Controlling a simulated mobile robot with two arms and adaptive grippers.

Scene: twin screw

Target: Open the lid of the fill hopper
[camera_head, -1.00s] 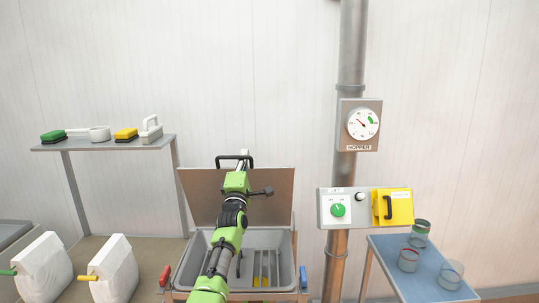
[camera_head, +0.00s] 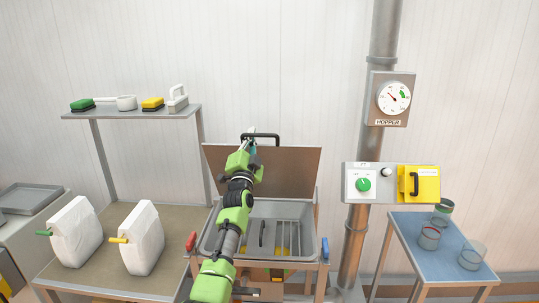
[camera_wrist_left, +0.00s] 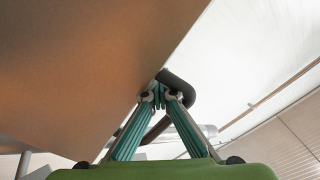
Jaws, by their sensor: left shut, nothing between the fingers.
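The fill hopper (camera_head: 312,240) is a grey metal bin with a grate inside. Its flat metal lid (camera_head: 295,172) stands raised at the back, leaning up against the wall side, so the bin's mouth is open. A black bar handle (camera_head: 272,136) sits at the lid's top edge. My left gripper (camera_head: 252,143) is at that handle, in front of the lid, shut with nothing between its fingers. In the left wrist view, the teal fingertips (camera_wrist_left: 160,97) meet beside the dark handle (camera_wrist_left: 179,86), with the lid's underside (camera_wrist_left: 80,70) filling the left. My right gripper is out of view.
A control box (camera_head: 390,183) with a green knob and a yellow cover is on the pole (camera_head: 355,230) at right. A blue-topped table (camera_head: 425,262) holds jars. White bags (camera_head: 143,240) stand at left below a shelf (camera_head: 130,113) with brushes.

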